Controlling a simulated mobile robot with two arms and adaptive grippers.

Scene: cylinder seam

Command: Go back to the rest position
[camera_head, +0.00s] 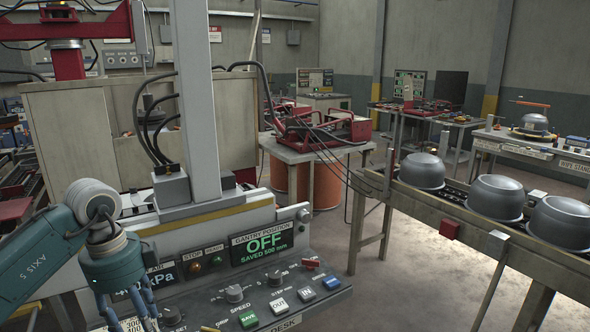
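My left gripper (128,308) is at the lower left, on a teal arm marked "AXIS 5". Its fingers point down in front of the left part of the control desk (330,287). Their tips run to the bottom edge of the picture, so I cannot tell whether they are open or shut, and I see no object in them. The desk has knobs, SAVE, OUT and IN buttons, and a red switch (311,264). Its gantry position display (262,241) reads "OFF, SAVED 500 mm". My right gripper is not in view.
A grey column (196,100) rises behind the desk. At the right, a conveyor (470,228) carries grey metal domes (497,198). A table with red equipment (325,128) and an orange drum (326,183) stand behind. Bare floor (400,285) lies between the desk and conveyor.

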